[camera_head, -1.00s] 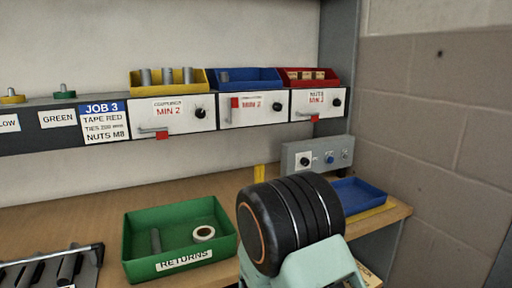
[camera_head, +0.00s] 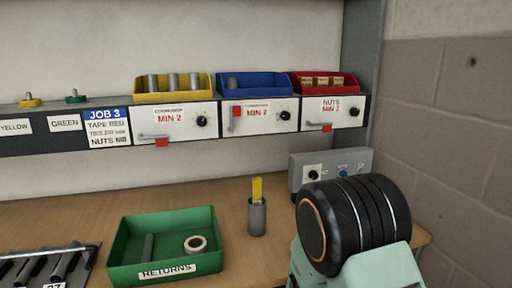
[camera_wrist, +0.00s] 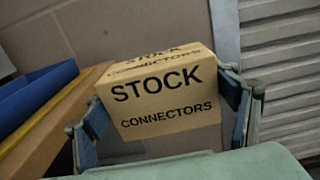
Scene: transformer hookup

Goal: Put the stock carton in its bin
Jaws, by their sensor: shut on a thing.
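The stock carton (camera_wrist: 160,95) is a brown box lettered STOCK CONNECTORS. In the wrist view it sits between the two fingers of my gripper (camera_wrist: 165,112), which is shut on it. In the head view my arm hides both gripper and carton. On the shelf stand a yellow bin (camera_head: 146,96) with several grey cylinders, a blue bin (camera_head: 272,89) with one grey cylinder visible, and a red bin (camera_head: 347,90) with small tan boxes. The labels below read MIN 2; the blue bin's upper line is too blurred to read surely.
A green RETURNS tray (camera_head: 120,250) holds a white roll and a grey cylinder. A grey cup (camera_head: 257,218) with a yellow item stands beside my arm. A switch box (camera_head: 299,164) is behind my arm. A blue tray (camera_wrist: 35,100) shows at left in the wrist view.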

